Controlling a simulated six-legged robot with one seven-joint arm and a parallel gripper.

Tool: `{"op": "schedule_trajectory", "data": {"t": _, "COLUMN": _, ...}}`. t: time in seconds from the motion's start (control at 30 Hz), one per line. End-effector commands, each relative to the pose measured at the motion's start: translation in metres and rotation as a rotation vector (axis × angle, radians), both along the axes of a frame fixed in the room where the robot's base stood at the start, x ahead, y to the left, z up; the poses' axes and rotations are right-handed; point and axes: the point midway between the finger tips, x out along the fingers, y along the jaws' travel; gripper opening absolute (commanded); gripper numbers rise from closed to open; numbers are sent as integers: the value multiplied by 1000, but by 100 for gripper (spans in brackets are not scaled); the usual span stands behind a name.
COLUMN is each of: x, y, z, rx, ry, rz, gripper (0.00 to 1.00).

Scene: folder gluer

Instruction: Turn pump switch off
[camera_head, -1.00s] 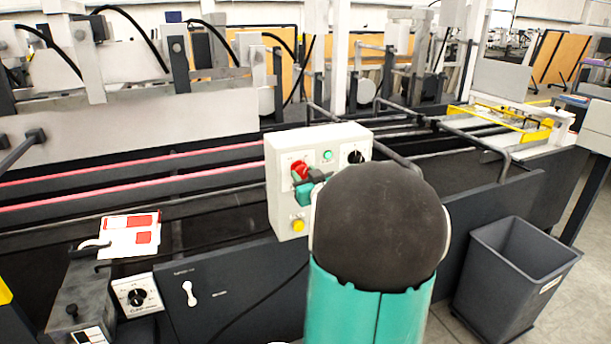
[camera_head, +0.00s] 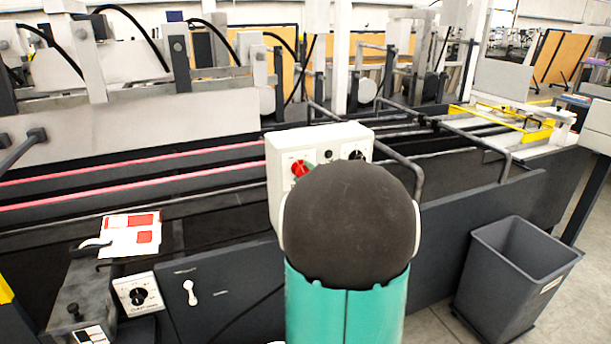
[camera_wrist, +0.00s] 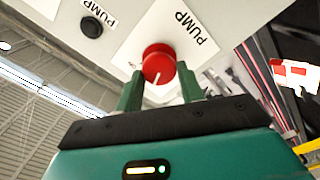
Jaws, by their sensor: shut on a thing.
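The red pump switch (camera_wrist: 158,65) is a round knob with a white mark line, on a white plate labelled PUMP. In the wrist view my gripper (camera_wrist: 160,82) has its two green fingers on either side of the knob, shut on it. In the head view the red knob (camera_head: 299,168) shows on the front of the white control box (camera_head: 281,150). My own arm's dark round joint hides most of the gripper and the lower part of the box there.
A black knob (camera_head: 357,155) sits at the box's upper right. A black button (camera_wrist: 91,27) shows beside the PUMP plate. Bent metal rails (camera_head: 405,165) stand just right of the box. A grey bin (camera_head: 510,275) stands on the floor at right.

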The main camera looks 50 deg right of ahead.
Motion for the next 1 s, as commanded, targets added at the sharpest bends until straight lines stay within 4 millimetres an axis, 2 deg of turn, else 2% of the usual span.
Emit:
{"op": "schedule_trajectory", "data": {"t": 0.4, "x": 1, "y": 1, "z": -1, "rx": -192, "ry": 113, "rz": 1, "gripper": 15}}
{"op": "schedule_trajectory", "data": {"t": 0.97, "x": 0, "y": 0, "z": -1, "rx": -223, "ry": 132, "rz": 0, "gripper": 15}}
{"op": "schedule_trajectory", "data": {"t": 1.0, "x": 0, "y": 0, "z": -1, "rx": -223, "ry": 132, "rz": 0, "gripper": 42}}
